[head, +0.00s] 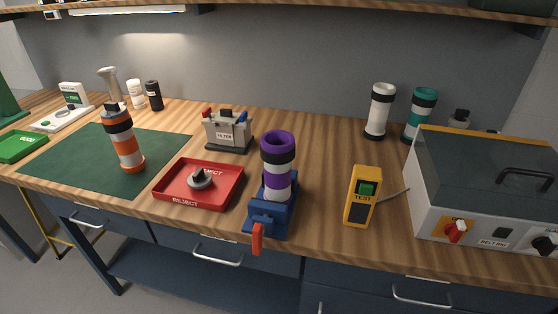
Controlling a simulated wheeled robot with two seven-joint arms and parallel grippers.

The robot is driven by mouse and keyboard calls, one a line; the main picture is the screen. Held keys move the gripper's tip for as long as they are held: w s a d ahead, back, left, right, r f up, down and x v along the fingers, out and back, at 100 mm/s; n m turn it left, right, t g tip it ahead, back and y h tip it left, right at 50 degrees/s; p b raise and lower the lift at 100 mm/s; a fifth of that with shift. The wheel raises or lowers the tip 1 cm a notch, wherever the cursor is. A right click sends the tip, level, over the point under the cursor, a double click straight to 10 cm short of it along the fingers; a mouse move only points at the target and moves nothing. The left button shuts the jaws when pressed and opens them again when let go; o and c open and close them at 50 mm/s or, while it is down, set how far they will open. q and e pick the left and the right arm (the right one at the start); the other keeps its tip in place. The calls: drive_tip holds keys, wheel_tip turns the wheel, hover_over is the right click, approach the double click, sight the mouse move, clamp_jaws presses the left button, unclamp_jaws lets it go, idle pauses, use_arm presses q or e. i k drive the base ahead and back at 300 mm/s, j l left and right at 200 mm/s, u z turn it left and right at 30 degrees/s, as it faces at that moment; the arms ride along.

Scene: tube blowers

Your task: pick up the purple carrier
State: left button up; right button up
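The purple carrier (278,147) is a tube with a purple body, a white band and dark rings, open at the top. It stands upright in a blue vise-like holder (268,215) with an orange handle, near the front edge of the wooden bench. Its lower end is hidden by the holder. Neither of my grippers shows in the head view.
An orange carrier (121,130) stands on the green mat (70,165). A red reject tray (170,192) lies left of the holder. A yellow tester (362,197) and a grey-lidded box (480,160) stand right. White (380,110) and teal (420,113) carriers stand behind.

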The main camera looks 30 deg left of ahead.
sight(277, 148)
drive_tip(key=j+z, duration=0.15)
drive_tip(key=j, duration=1.55)
drive_tip(key=k, duration=0.05)
